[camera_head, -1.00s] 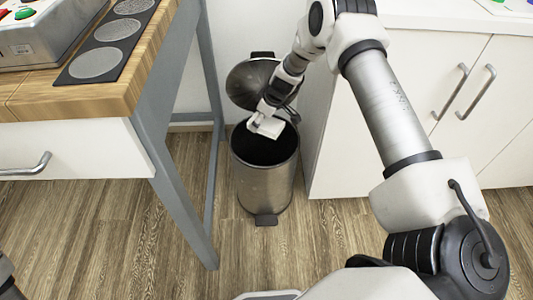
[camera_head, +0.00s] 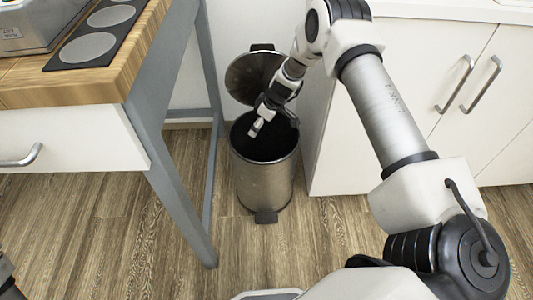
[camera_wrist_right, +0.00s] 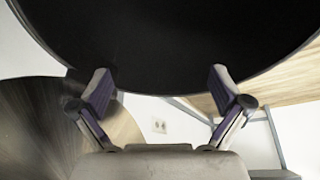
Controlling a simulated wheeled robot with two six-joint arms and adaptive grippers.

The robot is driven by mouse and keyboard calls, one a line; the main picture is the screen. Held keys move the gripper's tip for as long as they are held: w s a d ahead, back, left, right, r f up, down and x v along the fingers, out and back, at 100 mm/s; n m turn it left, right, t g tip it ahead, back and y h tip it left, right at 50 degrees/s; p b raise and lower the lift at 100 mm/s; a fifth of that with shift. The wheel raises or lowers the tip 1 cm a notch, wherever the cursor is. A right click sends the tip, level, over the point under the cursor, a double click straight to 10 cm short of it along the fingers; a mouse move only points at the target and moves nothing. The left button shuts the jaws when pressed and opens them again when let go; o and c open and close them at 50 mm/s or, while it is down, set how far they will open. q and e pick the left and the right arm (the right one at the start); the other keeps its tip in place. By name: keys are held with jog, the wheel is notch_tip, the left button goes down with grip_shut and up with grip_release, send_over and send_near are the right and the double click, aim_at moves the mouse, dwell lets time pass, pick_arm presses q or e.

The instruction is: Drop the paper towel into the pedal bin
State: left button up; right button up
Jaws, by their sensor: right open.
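The pedal bin (camera_head: 264,180) is a dark metallic cylinder standing on the floor, its round lid (camera_head: 252,75) tilted up open at the back. Its dark opening also fills the top of the right wrist view (camera_wrist_right: 180,40). My right gripper (camera_head: 256,128) points down at the bin's mouth. In the right wrist view its two fingers are spread apart (camera_wrist_right: 160,84) with nothing between them. The paper towel is not visible in either current view; the bin's inside is too dark to show any contents.
A wood-topped table (camera_head: 125,75) with grey legs stands left of the bin. A white cabinet (camera_head: 350,150) with metal handles stands close on the right. The wooden floor (camera_head: 130,230) in front of the bin is clear.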

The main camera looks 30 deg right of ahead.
notch_tip(320, 180, up, 10)
dwell(0.3)
dwell(0.3)
